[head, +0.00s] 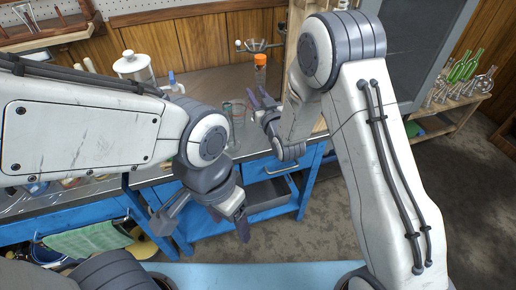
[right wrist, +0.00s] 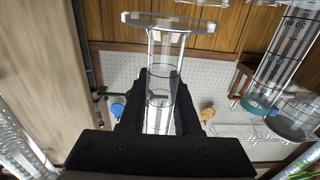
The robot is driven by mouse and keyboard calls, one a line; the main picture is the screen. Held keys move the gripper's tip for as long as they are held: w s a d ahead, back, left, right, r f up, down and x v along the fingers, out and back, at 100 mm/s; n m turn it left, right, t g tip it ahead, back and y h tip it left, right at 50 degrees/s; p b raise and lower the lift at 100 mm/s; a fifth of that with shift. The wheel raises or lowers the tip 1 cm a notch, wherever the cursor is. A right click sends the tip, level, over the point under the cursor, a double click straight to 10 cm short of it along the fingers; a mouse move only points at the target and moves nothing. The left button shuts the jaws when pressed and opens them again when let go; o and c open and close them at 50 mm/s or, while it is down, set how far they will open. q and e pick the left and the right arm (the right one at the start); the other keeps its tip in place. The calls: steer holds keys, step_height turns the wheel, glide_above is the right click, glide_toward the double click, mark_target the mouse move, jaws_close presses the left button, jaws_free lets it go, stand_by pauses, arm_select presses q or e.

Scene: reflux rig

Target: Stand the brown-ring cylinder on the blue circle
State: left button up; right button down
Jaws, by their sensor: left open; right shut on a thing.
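My right gripper (right wrist: 158,84) is shut on a clear glass cylinder (right wrist: 165,52) with a wide flat foot, seen at the top of the right wrist view. I see no brown ring on the part that shows, and the fingers hide some of it. In the head view my right gripper (head: 264,104) is over the bench beside clear glassware (head: 235,112). My left gripper (head: 238,214) is open and empty, low in front of the bench. I cannot make out the blue circle in either view.
A graduated cylinder with a teal ring (right wrist: 258,100) stands close on the right in the wrist view. An orange-topped tube (head: 260,68) and a clamp stand (head: 258,45) are behind my right gripper. A white lidded pot (head: 133,68) is at the back left.

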steer(key=shift+w+a, duration=0.1)
steer(key=shift+a, duration=0.35)
step_height(320, 180, down, 10)
steer(key=shift+r+b, duration=0.2)
steer(key=shift+b, duration=0.2)
steer(key=shift+f, duration=0.2)
steer(key=c, duration=0.6)
jaws_free()
